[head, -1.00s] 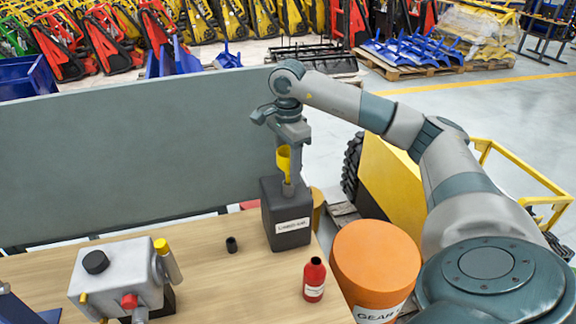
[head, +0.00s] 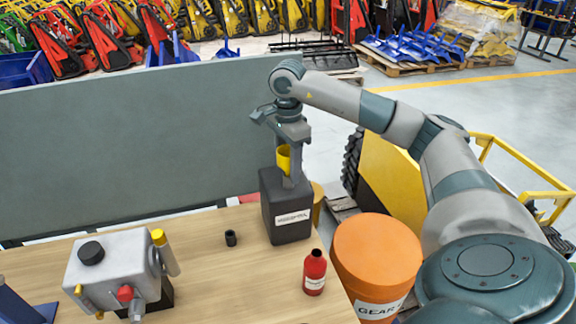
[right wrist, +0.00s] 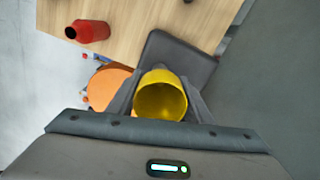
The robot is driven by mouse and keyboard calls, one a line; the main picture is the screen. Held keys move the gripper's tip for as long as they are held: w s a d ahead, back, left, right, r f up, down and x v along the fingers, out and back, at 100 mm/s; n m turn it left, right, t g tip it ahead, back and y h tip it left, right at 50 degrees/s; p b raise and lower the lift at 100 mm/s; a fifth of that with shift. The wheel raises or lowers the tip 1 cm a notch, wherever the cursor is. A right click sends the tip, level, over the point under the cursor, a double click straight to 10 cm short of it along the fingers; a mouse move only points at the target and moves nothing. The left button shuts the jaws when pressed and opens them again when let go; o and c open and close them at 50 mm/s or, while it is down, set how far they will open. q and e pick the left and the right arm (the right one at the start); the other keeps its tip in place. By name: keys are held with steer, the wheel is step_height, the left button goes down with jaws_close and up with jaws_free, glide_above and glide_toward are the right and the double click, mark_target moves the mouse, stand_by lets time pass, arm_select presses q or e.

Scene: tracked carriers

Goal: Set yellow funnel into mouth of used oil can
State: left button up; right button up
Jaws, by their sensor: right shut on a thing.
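The used oil can (head: 280,225) is a dark grey, square-sided can with a white label, upright near the back right of the table. The yellow funnel (head: 283,159) is upright, held directly over the can's top. My right gripper (head: 290,178) points down and is shut on the funnel. The funnel's open cup faces up in the right wrist view (right wrist: 160,100), with part of the can's dark top (right wrist: 180,60) beside it. The can's mouth and the funnel's lower end are hidden by the fingers, so I cannot tell whether the spout is inside. My left gripper is out of view.
A red bottle (head: 314,273) stands at the table's right edge, and a small black cap (head: 231,238) lies left of the can. A grey machine (head: 112,268) is at left. An orange drum (head: 378,255) stands right of the table. A grey panel (head: 130,150) rises behind.

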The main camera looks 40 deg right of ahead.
mark_target(287, 150)
steer(key=o, duration=1.1)
steer(key=shift+r, duration=0.2)
steer(key=shift+r+b, duration=0.35)
steer(key=shift+r, duration=0.25)
step_height(287, 150, up, 4)
steer(key=shift+f+b, duration=0.1)
steer(key=shift+b, duration=0.45)
step_height(287, 150, up, 12)
steer(key=p, duration=0.1)
steer(key=shift+p, duration=0.3)
